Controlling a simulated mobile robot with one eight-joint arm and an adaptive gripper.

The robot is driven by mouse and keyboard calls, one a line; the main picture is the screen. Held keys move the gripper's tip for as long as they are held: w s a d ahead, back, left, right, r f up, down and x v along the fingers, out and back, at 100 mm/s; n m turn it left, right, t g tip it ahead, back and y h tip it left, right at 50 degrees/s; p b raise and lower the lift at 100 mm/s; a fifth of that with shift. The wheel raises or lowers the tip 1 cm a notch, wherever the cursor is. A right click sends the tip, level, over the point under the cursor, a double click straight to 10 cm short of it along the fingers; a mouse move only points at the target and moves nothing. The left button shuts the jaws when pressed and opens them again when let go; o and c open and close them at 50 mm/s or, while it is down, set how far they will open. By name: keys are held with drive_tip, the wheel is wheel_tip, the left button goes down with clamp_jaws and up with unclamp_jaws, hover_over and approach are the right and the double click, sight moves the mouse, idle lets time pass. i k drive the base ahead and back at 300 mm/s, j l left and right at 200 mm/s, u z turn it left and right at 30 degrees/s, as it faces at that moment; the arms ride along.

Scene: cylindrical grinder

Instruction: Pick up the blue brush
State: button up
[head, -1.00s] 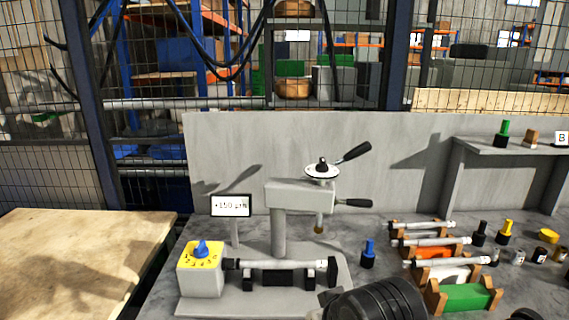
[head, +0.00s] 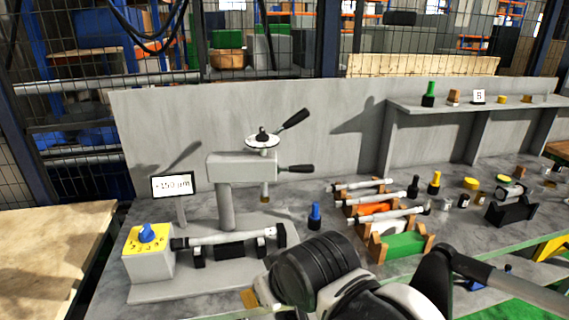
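The blue brush (head: 315,215), a small upright piece with a blue upper part and a dark base, stands on the grey bench top between the grinder and the rack of shafts. My arm fills the lower middle of the head view, in front of and below the brush. My gripper (head: 252,299) shows only in part at the lower left end of the arm, apart from the brush. The arm hides most of it, so I cannot tell whether its fingers are open or shut.
The grinder (head: 226,206) with its black-handled wheel stands left of the brush. Close on the right, holders (head: 404,246) carry several shafts. Black (head: 413,186) and yellow (head: 434,183) brushes stand behind them. A shelf (head: 450,104) runs along the back right.

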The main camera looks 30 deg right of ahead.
sight(315, 216)
drive_tip(key=z, duration=1.1)
